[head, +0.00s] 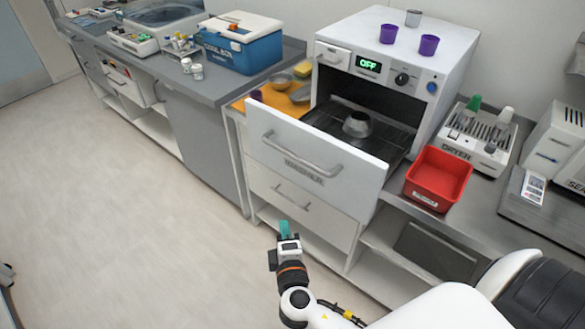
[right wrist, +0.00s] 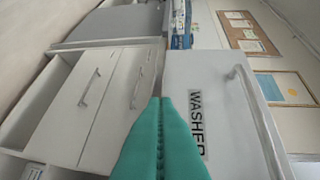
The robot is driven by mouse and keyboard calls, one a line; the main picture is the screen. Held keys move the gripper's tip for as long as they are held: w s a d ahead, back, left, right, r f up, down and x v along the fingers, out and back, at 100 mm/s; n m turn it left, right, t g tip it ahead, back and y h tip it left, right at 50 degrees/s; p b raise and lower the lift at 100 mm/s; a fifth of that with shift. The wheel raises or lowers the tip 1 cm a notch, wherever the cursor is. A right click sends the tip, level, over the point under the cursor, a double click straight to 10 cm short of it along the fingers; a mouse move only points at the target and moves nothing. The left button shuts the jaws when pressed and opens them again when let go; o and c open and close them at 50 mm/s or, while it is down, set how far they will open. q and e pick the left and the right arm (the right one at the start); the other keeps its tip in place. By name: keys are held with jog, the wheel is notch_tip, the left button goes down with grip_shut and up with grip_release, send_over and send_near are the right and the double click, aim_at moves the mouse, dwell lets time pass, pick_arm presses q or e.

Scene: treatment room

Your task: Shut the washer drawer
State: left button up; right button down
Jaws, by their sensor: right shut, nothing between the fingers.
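The washer drawer (head: 315,168) is pulled out from the white washer (head: 384,75) in the head view. Its front panel has a grey bar handle and a WASHER label. Inside the open drawer a grey metal item (head: 358,124) rests on a rack. My right gripper (head: 285,228) has teal fingers, is shut and empty, and is in front of and below the drawer front. In the right wrist view the shut teal fingertips (right wrist: 160,101) point toward the cabinets, with the drawer front (right wrist: 215,105) just right of them. My left gripper is not in view.
A red bin (head: 437,180) stands right of the open drawer, near a dryer rack (head: 478,138). Two purple cups (head: 388,34) and a grey cup sit on the washer. A blue box (head: 240,48) stands on the left counter. The floor at left is clear.

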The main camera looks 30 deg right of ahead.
aim_at(352, 122)
notch_tip(352, 122, up, 6)
jog(key=t+h, duration=0.1)
jog(key=w+d+p, duration=0.2)
jog(key=w, duration=0.1)
jog(key=w+d+p, duration=0.1)
jog(key=w+d, duration=0.2)
jog(key=w, duration=0.1)
jog(key=w+d+p, duration=0.2)
jog(key=w, duration=0.1)
jog(key=shift+w+d+p, duration=0.25)
jog(key=shift+d+p, duration=0.05)
jog(key=shift+d, duration=0.1)
jog(key=w+d+b, duration=0.3)
jog(key=d, duration=0.5)
jog(key=w+d+b, duration=0.4)
jog(key=d, duration=0.5)
jog(key=w+d+b, duration=0.3)
jog(key=d, duration=0.6)
jog(key=shift+w+b, duration=0.35)
jog(key=shift+w, duration=0.05)
jog(key=shift+w+d, duration=0.1)
jog(key=shift+d, duration=0.2)
jog(key=shift+d+r, duration=0.15)
jog(key=shift+r, duration=0.1)
